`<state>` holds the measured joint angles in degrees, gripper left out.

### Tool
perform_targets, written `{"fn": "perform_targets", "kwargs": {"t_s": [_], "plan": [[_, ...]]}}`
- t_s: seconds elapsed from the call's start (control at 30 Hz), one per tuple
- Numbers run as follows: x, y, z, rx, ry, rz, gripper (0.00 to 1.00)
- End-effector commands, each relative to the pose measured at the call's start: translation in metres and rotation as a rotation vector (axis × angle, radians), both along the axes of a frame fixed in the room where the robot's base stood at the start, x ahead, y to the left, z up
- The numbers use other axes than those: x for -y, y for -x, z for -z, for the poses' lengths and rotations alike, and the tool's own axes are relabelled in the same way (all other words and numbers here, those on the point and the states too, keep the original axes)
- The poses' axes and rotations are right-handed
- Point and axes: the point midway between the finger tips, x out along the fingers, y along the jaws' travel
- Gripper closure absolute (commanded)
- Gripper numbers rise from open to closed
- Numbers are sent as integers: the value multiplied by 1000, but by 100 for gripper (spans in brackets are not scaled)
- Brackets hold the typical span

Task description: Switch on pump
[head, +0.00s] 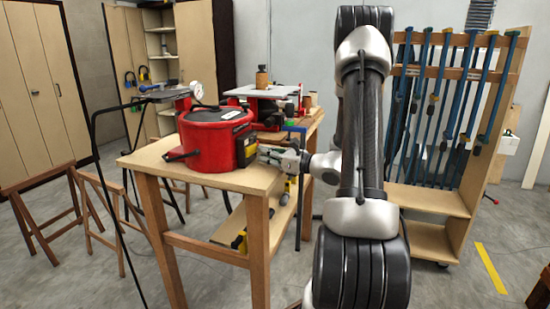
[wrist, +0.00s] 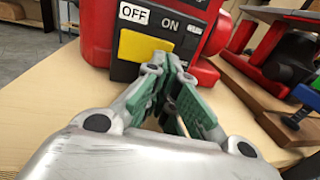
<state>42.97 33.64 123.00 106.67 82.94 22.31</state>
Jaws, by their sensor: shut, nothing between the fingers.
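The pump (head: 205,145) is a red round pot with a gauge on top, standing on a wooden table. In the wrist view, its switch box shows a black panel (wrist: 122,71) with OFF and ON labels and a yellow switch (wrist: 143,48). The yellow part lies below the labels, mostly under OFF and reaching toward ON. My gripper (head: 263,154) is at the pump's right side, facing the switch box. In the wrist view, the green-padded fingertips (wrist: 172,58) are together, at the switch's right end below ON. I cannot tell whether they touch it.
The wooden table (head: 145,162) has a bare strip in front of the pump. Another red machine (head: 262,92) stands behind it. A clamp rack (head: 450,205) is at the right, with wooden trestles (head: 95,200) at the left.

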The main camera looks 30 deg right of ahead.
Motion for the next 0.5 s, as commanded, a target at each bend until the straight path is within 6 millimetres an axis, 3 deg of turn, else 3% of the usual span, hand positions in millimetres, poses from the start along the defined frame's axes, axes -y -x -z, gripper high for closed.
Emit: {"fn": "perform_targets", "kwargs": {"t_s": [0.5], "plan": [[-3, -9, 0, 3, -1, -44, 100]]}}
